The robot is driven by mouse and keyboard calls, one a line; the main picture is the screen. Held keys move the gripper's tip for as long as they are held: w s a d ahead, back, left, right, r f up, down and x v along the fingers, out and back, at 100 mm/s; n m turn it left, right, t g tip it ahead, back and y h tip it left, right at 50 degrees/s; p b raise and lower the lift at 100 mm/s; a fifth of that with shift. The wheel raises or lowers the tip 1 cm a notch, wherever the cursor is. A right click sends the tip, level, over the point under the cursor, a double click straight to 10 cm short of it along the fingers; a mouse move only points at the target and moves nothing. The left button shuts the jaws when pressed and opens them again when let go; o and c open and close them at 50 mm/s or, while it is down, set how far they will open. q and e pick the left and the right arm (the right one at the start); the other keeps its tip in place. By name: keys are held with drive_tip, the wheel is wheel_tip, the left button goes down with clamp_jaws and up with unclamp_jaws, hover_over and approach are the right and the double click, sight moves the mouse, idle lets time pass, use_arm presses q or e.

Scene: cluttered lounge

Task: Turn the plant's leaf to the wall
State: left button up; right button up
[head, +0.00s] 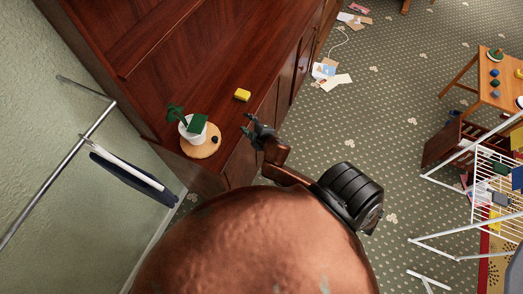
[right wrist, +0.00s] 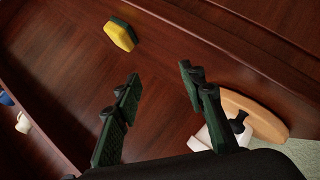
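The plant stands in a white pot (head: 193,134) on a round wooden board (head: 205,149) on the dark wooden cabinet. Its dark green leaves (head: 174,114) lean to the upper left, and a flat green piece (head: 198,123) shows over the pot's right side. A small black object (head: 215,139) is beside the pot on the board. My right gripper (head: 247,124) is right of the plant, apart from it. In the right wrist view its fingers (right wrist: 159,74) are spread with nothing between them; the right finger partly hides the pot (right wrist: 206,136). My left gripper is not in view.
A yellow sponge (head: 242,95) with a green side lies on the cabinet top (head: 222,85) near my right gripper. The green wall (head: 40,120) with a metal rail (head: 60,190) is at the left. Papers (head: 328,72) and a white drying rack (head: 455,178) are on the right-hand floor.

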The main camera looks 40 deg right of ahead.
drive_tip(key=s+d+f+m+g, duration=0.1)
drive_tip(key=s+f, duration=0.2)
drive_tip(key=f, duration=0.5)
drive_tip(key=s+d+f+m+g+b, duration=0.1)
drive_tip(key=s+f, duration=0.3)
drive_tip(key=f, duration=0.5)
drive_tip(key=shift+f+m+g, duration=0.25)
drive_tip(key=shift+m+g, duration=0.15)
drive_tip(key=shift+g, duration=0.4)
drive_tip(key=shift+c, duration=0.3)
